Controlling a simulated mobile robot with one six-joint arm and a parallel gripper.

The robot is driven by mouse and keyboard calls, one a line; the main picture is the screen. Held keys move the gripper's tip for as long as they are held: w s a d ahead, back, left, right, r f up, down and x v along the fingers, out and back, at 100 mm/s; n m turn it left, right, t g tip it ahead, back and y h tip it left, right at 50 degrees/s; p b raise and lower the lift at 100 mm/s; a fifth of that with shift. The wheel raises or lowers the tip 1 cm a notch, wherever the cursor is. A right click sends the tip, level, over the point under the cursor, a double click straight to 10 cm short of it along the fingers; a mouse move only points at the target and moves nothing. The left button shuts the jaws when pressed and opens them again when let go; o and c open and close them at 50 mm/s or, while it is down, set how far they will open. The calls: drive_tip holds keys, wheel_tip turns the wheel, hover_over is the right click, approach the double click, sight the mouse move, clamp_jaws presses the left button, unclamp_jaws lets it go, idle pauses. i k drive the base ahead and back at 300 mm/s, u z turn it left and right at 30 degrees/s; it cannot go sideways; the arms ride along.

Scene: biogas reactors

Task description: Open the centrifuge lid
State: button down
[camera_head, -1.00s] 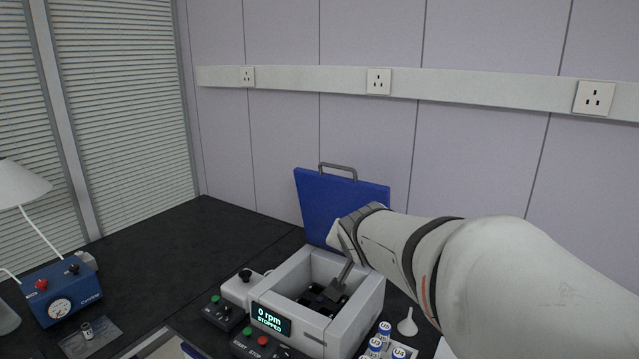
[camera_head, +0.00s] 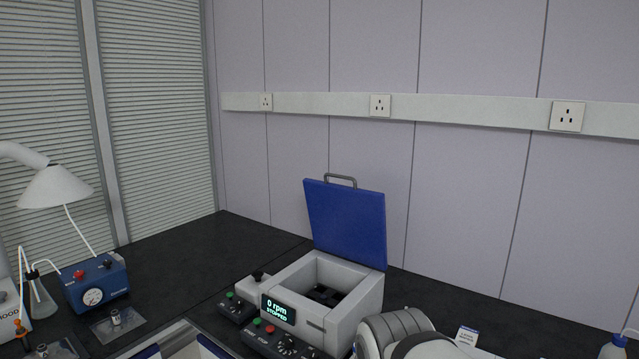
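The centrifuge (camera_head: 345,310) is a white box on the black bench, its display reading "0 rpm STOPPED". Its blue lid (camera_head: 346,222) stands upright at the back, open, with a grey handle (camera_head: 340,181) on its top edge. The chamber is uncovered and a dark rotor (camera_head: 325,294) shows inside. Nothing touches the lid. Part of my white arm shows at the lower edge, right of the centrifuge. My gripper is out of view.
A control box with START and STOP buttons (camera_head: 264,329) sits in front of the centrifuge. A blue device with a gauge (camera_head: 97,285) and a lamp (camera_head: 55,187) stand at the left. A blue-capped bottle (camera_head: 616,345) is at the far right. The bench left of the centrifuge has free room.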

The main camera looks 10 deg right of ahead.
sight(349, 222)
drive_tip(key=z, duration=2.2)
drive_tip(key=k, duration=0.5)
drive_tip(key=u, duration=1.65)
drive_tip(key=i, duration=1)
drive_tip(key=u, duration=0.05)
